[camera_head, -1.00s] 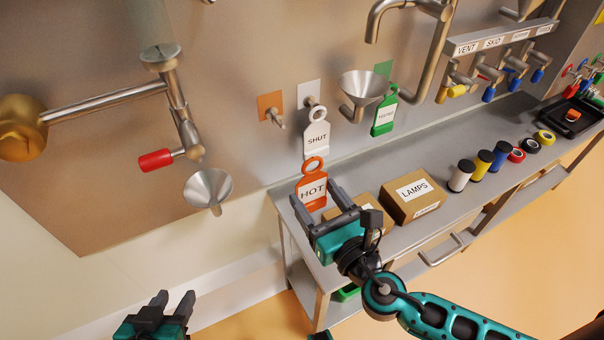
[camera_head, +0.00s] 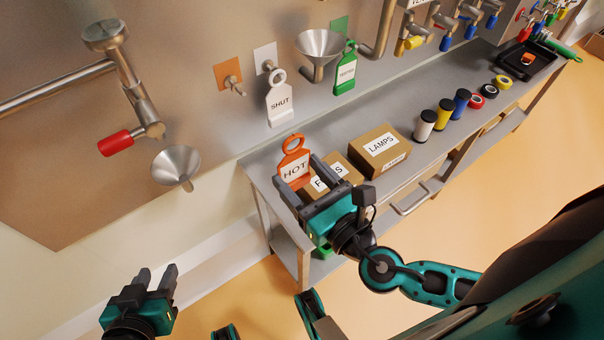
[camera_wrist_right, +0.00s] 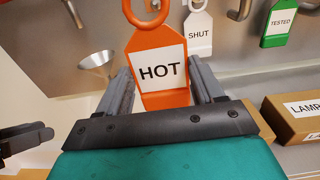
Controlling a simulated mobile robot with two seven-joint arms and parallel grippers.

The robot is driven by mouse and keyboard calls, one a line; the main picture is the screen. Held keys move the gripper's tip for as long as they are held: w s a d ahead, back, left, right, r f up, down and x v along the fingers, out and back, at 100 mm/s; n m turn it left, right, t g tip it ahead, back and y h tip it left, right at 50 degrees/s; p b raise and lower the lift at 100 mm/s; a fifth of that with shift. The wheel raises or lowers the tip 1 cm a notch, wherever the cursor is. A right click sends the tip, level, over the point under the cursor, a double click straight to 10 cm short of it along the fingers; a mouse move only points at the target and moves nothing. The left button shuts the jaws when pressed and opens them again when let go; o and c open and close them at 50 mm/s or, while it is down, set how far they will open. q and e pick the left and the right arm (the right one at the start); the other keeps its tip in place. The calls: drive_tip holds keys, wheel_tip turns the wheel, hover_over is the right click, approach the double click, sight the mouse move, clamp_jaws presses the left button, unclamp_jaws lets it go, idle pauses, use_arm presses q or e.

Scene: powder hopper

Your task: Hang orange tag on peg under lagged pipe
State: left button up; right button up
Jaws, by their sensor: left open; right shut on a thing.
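The orange tag (camera_head: 293,165), marked HOT, has a ring at its top and is upright in my right gripper (camera_head: 299,178). In the right wrist view the tag (camera_wrist_right: 160,70) stands between the two fingers, ring up. A bare peg (camera_head: 235,87) sticks out of an orange plate (camera_head: 227,72) on the steel wall, up and left of the tag. The tag is clear of this peg. I cannot make out a lagged pipe above the pegs. My left gripper (camera_head: 157,276) is open and empty at the lower left, away from the wall.
A white SHUT tag (camera_head: 280,105) and a green TESTED tag (camera_head: 345,75) hang on neighbouring pegs. A funnel (camera_head: 319,45) juts out between them. The bench carries a LAMPS box (camera_head: 381,149), another box (camera_head: 334,172) and several rolls. A second funnel (camera_head: 176,165) is at left.

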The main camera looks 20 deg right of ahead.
use_arm(q)
drive_tip(key=shift+f+b, duration=0.8)
use_arm(e)
drive_tip(key=s+d, duration=0.1)
drive_tip(key=s, duration=0.6)
drive_tip(key=shift+s+d, duration=0.2)
use_arm(q)
drive_tip(key=shift+a, duration=0.15)
idle(0.6)
use_arm(e)
drive_tip(key=shift+w+r, duration=0.1)
